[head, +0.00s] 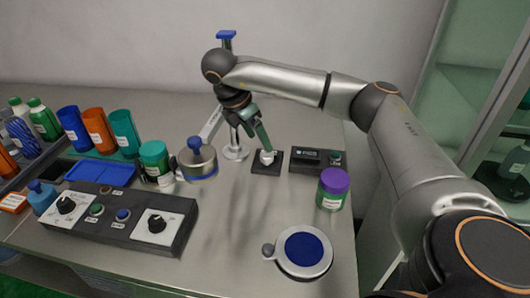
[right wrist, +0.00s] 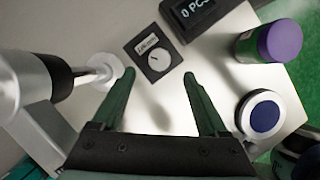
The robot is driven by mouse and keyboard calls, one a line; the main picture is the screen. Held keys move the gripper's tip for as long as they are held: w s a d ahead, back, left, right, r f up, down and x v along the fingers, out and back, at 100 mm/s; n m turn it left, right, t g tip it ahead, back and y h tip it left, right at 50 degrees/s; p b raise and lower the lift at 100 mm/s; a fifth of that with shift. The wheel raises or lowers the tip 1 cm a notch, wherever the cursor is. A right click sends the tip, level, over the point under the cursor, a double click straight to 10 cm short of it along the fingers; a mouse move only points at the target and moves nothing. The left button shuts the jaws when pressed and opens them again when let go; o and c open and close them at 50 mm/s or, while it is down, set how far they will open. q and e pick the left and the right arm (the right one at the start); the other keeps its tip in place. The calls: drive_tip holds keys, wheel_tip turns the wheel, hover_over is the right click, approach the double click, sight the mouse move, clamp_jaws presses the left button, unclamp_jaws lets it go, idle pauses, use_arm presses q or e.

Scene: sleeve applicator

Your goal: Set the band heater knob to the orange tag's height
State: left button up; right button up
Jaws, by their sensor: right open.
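My right gripper (head: 262,140) points down above a small black box with a pale dial (head: 267,160). In the right wrist view its green fingers (right wrist: 158,75) are spread and empty. The black dial box (right wrist: 153,57) shows there just beyond and between the fingertips; contact cannot be judged. Two other knobs, a left one (head: 67,204) and a right one (head: 157,223), sit on white plates on a dark control panel (head: 118,228). The labels are too small to tell which knob is the band heater's. No orange tag can be made out with certainty. My left gripper is not in view.
A dark display box (head: 310,158) and a purple-lidded jar (head: 332,190) stand right of the dial box. A round blue-topped device (head: 305,250) lies in front. A metal pot (head: 198,163) and several bottles stand left. The middle front of the table is clear.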

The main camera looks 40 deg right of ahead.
sight(267, 154)
drive_tip(key=x, duration=0.6)
drive_tip(key=shift+d+f, duration=0.2)
drive_tip(key=shift+f, duration=0.05)
clamp_jaws()
idle(0.3)
